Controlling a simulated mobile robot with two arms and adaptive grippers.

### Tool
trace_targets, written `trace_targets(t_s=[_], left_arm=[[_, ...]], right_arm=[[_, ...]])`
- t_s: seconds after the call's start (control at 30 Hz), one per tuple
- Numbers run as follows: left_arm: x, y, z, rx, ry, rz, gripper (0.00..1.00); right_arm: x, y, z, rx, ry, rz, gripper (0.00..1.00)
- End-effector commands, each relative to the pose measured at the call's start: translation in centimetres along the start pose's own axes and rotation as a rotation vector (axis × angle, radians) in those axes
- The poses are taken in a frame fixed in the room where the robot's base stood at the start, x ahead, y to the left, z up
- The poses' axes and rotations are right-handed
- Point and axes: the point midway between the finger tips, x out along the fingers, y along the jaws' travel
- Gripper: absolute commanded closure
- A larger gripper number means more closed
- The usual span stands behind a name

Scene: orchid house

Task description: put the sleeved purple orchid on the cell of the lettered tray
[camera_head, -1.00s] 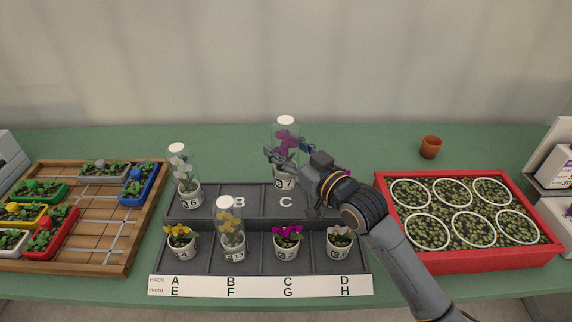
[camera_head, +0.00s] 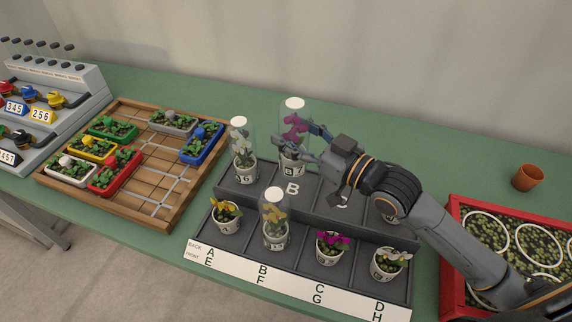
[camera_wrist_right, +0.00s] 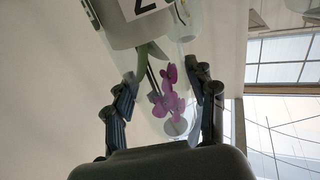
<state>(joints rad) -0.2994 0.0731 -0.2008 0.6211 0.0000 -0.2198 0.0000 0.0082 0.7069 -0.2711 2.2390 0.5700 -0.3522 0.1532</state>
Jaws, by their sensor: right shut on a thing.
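The sleeved purple orchid (camera_head: 293,133) stands upright in a white numbered pot inside a clear sleeve with a white top. My right gripper (camera_head: 303,143) is shut on it from the right side. The pot is over or just behind back cell B of the dark grey lettered tray (camera_head: 358,229); I cannot tell whether it touches the tray. In the right wrist view the purple bloom (camera_wrist_right: 168,98) shows between the two fingers, with part of the pot (camera_wrist_right: 135,22) at the top. My left gripper is out of view.
A sleeved white orchid (camera_head: 241,148) stands close left in cell A. A sleeved yellow orchid (camera_head: 275,220) and unsleeved pots fill the front row. My arm partly hides a pot in cell D. Back cell C looks empty. A wooden rack (camera_head: 150,195) lies left, a red crate (camera_head: 450,255) right.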

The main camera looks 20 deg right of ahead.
Motion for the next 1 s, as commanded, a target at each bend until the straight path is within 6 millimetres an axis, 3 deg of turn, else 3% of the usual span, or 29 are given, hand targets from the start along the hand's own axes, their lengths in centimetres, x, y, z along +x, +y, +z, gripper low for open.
trace_targets(t_s=[0.1,0.5,0.9,0.93,1.0], left_arm=[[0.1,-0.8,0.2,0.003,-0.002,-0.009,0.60],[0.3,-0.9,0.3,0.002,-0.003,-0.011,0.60],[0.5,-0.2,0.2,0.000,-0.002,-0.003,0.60],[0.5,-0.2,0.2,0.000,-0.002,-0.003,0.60],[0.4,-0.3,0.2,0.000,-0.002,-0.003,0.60]], right_arm=[[0.0,0.1,2.2,0.001,-0.001,0.002,1.00],[0.0,0.1,6.7,-0.001,0.001,0.002,1.00],[0.0,0.1,7.3,-0.002,0.002,0.001,1.00],[0.0,0.1,7.4,-0.002,0.000,0.001,0.42],[0.0,0.1,7.3,-0.002,0.001,0.001,0.28]])
